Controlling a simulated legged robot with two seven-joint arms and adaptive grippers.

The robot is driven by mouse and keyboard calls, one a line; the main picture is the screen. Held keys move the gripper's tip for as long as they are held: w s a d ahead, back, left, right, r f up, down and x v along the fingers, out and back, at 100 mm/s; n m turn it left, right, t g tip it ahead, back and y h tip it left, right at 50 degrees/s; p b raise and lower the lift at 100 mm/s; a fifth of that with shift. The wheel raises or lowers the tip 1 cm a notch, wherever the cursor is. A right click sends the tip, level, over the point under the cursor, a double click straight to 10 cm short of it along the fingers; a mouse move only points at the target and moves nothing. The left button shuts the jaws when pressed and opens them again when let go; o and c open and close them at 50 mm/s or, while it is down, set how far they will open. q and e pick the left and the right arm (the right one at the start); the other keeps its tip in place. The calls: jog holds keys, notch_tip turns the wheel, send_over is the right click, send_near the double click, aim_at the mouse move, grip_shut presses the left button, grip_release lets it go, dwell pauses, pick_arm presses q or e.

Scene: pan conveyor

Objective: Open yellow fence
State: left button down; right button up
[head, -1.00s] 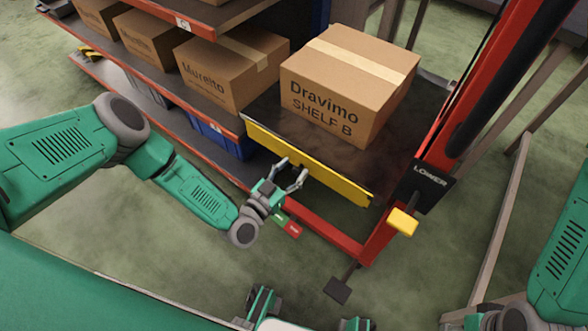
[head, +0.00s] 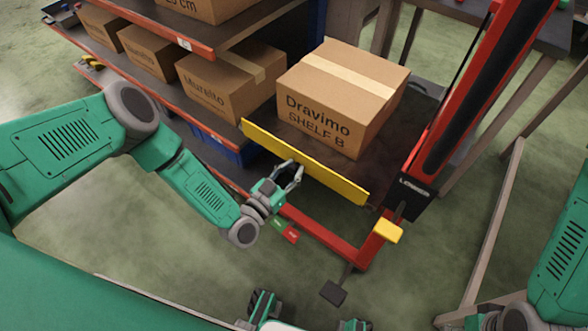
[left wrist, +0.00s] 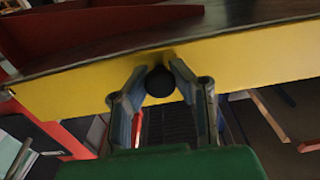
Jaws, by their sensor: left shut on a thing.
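The yellow fence (head: 325,175) is a long flat bar along the near edge of the dark lift platform (head: 290,130). A cardboard box (head: 335,98) marked "Dravimo SHELF B" stands on the platform behind it. My left gripper (head: 295,170) is at the middle of the fence's outer face. In the left wrist view its fingers (left wrist: 160,85) are closed around a round black knob (left wrist: 160,82) on the yellow fence (left wrist: 240,55).
A red lift post (head: 465,110) stands right of the platform, with a black panel (head: 403,198) and a yellow pedal-like block (head: 388,231). Shelves with several boxes (head: 222,82) are at left.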

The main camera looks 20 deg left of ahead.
pick_arm(q)
jog(key=shift+w+r, duration=0.2)
jog(key=shift+r, duration=0.25)
jog(key=c, duration=1.3)
grip_release()
jog(key=shift+r, duration=0.1)
jog(key=shift+s, duration=0.2)
jog(key=shift+s+f, duration=0.1)
jog(key=shift+f, duration=0.1)
jog(key=shift+s+a, duration=0.15)
jog(key=shift+s, duration=0.2)
jog(key=v, duration=1.1)
